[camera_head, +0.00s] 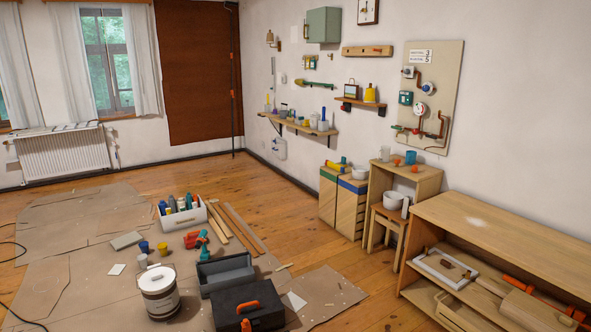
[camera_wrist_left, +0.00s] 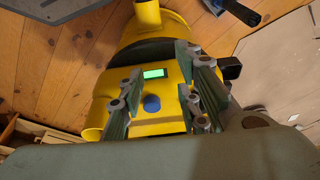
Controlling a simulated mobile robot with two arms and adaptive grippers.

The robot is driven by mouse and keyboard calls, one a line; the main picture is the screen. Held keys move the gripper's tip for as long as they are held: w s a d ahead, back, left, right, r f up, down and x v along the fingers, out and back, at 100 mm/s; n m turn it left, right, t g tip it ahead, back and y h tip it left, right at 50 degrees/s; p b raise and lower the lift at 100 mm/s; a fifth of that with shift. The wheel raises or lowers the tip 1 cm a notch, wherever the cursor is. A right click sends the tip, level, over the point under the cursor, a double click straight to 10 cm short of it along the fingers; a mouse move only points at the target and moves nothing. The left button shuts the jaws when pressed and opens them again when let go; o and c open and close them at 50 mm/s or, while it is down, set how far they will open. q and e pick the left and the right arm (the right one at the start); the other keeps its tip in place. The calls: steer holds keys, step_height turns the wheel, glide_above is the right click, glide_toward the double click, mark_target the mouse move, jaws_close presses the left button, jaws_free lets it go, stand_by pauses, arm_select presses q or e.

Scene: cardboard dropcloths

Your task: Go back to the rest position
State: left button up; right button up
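My left gripper (camera_wrist_left: 158,80) shows in the left wrist view. Its two fingers are spread apart with a clear gap between them, and nothing is held between them. Neither gripper shows in the head view. My right gripper is in neither view. The task names no object.
Brown cardboard sheets (camera_head: 60,230) cover much of the wooden floor. On them stand a paint bucket (camera_head: 158,292), a grey open crate (camera_head: 226,276), a black toolbox (camera_head: 246,308) and a white tool box (camera_head: 182,217). A wooden workbench (camera_head: 500,225) stands at the right wall.

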arm_select(q)
steer(key=s+a+f+g, duration=0.1)
steer(key=s+f, duration=0.3)
steer(key=f, duration=0.5)
steer(key=s+f, duration=0.4)
steer(key=f, duration=0.5)
steer(key=s+a+f, duration=0.1)
steer(key=s+f, duration=0.3)
steer(key=s, duration=0.2)
steer(key=s+a+f+p, duration=0.1)
steer(key=s+f, duration=0.2)
steer(key=s, duration=0.3)
steer(key=shift+a+f+g, duration=0.2)
steer(key=shift+f+g, duration=0.15)
steer(key=shift+g, duration=0.05)
